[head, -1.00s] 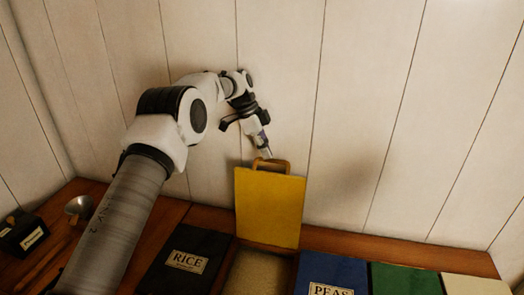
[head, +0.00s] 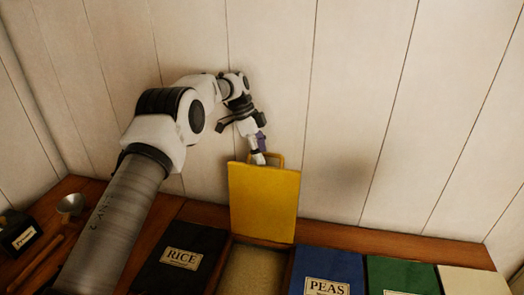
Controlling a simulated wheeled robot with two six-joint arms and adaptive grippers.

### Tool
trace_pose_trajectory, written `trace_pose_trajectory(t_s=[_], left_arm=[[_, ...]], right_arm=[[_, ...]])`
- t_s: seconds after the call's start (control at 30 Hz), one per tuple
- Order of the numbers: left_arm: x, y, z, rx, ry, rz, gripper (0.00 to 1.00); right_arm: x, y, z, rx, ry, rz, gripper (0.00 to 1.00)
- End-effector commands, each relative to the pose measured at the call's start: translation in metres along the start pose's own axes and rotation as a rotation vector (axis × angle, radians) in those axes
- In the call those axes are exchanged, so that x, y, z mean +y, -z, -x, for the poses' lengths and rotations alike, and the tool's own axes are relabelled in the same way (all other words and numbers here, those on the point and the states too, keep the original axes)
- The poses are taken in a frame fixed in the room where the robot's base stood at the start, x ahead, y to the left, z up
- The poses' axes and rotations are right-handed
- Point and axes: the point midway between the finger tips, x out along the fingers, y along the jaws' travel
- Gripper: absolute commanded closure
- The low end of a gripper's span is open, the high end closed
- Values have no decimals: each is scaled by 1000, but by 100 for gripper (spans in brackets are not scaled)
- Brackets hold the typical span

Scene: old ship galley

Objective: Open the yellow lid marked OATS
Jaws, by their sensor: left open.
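The yellow lid (head: 264,203) stands raised, close to upright, at the back of its bin, with its handle at the top edge. No marking shows on the side facing me. Below it the open bin (head: 254,268) shows a pale, grainy filling. My left gripper (head: 259,158) is open at the lid's top edge, beside the left part of the handle (head: 276,160). I cannot tell whether a finger touches the lid. My right gripper is not in view.
A black RICE lid (head: 181,258) lies shut to the left; a blue PEAS lid (head: 328,273), a green lid (head: 402,276) and a cream lid (head: 472,280) lie to the right. A metal scoop (head: 71,205) and a small black box (head: 18,234) are far left. A plank wall stands close behind.

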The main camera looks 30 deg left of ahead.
Motion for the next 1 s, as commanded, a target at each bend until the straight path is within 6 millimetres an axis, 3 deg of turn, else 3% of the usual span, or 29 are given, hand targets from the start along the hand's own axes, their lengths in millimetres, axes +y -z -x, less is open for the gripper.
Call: trace_pose_trajectory(t_s=[0.43,0.8,1.0], left_arm=[[-1,-1,5,0,5,1,61],[-1,-1,68,0,5,0,61],[0,-2,76,0,1,1,61]], right_arm=[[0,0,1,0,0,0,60],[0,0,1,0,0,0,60],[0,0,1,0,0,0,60]])
